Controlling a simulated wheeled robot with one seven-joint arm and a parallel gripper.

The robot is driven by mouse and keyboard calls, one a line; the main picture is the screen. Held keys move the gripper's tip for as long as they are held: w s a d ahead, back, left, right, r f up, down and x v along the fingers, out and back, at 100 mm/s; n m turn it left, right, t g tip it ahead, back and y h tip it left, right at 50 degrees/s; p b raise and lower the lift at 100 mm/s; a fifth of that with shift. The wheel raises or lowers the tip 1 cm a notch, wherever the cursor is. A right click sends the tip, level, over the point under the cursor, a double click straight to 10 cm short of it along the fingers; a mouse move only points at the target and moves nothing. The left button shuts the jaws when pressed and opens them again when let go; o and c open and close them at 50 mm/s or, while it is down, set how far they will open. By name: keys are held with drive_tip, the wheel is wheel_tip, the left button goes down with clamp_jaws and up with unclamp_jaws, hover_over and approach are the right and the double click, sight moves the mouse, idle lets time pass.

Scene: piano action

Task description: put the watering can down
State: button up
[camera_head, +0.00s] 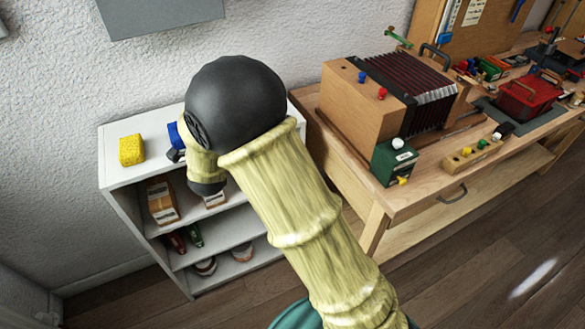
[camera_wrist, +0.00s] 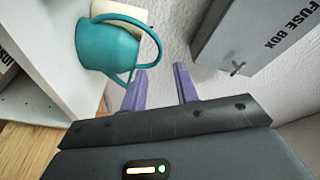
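The teal watering can (camera_wrist: 107,47) is at the upper left of the wrist view, against the white shelf top (camera_wrist: 62,20). Its looped handle reaches toward my gripper (camera_wrist: 162,82). My gripper's two purple fingers are apart, with no part of the can visible between them. The handle's lower end is close to the left finger; I cannot tell whether they touch. I cannot tell whether the can's base rests on the shelf. In the head view, no watering can is recognisable, and my arm hides part of the shelf top.
The white shelf unit (camera_head: 120,175) carries a yellow block (camera_head: 131,150) and a partly hidden blue item (camera_head: 173,136). A grey fuse box (camera_wrist: 255,35) is on the wall beside my gripper. The wooden workbench (camera_head: 425,195) at right is crowded.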

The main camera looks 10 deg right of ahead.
drive_tip(key=s+d+f+n+g+y, duration=0.1)
drive_tip(key=s+d+f+n+g, duration=0.25)
drive_tip(key=d, duration=0.25)
drive_tip(key=s+d+f+n+g+y, duration=0.1)
drive_tip(key=s+d+f+n+g, duration=0.15)
drive_tip(key=d+g, duration=0.2)
drive_tip(key=s+d+f+n+g, duration=0.2)
drive_tip(key=s+d, duration=0.4)
drive_tip(key=s, duration=0.4)
drive_tip(key=s+d+f+n+g+h, duration=0.1)
drive_tip(key=s+d+n+g, duration=0.3)
drive_tip(key=s, duration=0.6)
drive_tip(key=d+f+g, duration=0.1)
drive_tip(key=d+g, duration=0.1)
drive_tip(key=d, duration=0.1)
drive_tip(key=shift+s+n+h, duration=0.3)
drive_tip(key=shift+w+f, duration=0.1)
